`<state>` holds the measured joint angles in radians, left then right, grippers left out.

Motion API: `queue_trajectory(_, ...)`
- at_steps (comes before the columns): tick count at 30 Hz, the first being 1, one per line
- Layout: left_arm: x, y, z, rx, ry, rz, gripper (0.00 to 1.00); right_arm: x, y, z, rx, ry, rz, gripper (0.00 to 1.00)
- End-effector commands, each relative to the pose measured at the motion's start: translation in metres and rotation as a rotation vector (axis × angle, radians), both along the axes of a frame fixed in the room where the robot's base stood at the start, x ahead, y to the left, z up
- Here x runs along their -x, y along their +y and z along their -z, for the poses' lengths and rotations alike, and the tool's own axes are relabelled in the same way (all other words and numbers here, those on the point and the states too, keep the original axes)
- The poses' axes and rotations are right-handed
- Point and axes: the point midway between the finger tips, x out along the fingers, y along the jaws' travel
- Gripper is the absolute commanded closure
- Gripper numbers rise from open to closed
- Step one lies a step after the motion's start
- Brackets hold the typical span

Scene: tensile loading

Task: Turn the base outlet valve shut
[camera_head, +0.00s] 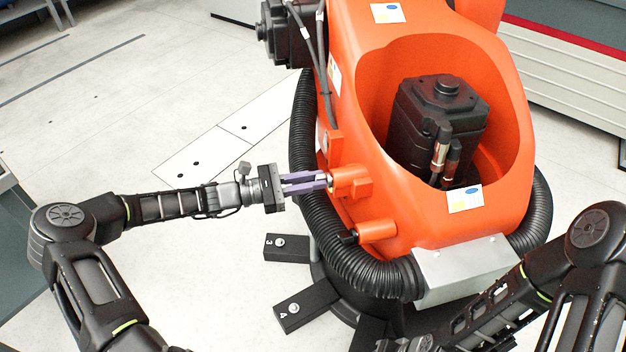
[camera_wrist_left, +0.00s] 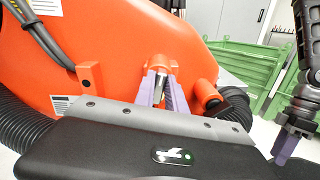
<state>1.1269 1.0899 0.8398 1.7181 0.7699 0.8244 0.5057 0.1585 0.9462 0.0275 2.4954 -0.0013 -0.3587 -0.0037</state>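The base outlet valve appears to be the orange fitting with a thin metallic handle (camera_wrist_left: 161,90) on the side of the orange machine base. Its orange body (camera_head: 352,182) also shows in the head view. My left gripper (camera_head: 326,180) reaches it from the left. Its purple fingers are close together on both sides of the metallic handle and appear shut on it; they hide part of it. My right gripper (camera_wrist_left: 285,147) shows partly at the right edge of the left wrist view, apart from the valve. Its finger opening is not clear.
An orange stub with a black end (camera_head: 376,232) sits just below the valve. A black corrugated hose (camera_head: 345,262) curves around the base. Black feet (camera_head: 306,304) stick out over the floor. A dark motor (camera_head: 436,112) sits inside the orange housing. Floor on the left is clear.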

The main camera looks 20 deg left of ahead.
Motion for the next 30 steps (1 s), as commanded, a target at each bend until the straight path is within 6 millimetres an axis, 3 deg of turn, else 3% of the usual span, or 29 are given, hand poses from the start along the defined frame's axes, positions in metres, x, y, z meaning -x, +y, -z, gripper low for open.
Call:
queue_trajectory(5,0.0000,0.0001,0.0000,0.000,0.000,0.000,1.00,0.0000,0.0000,0.0000,0.000,0.000,0.000,0.64)
queue_trajectory(30,0.0011,-0.0002,0.0002,-0.052,-0.094,0.000,1.00,-0.0001,0.0000,-0.0014,0.000,0.000,0.000,0.64)
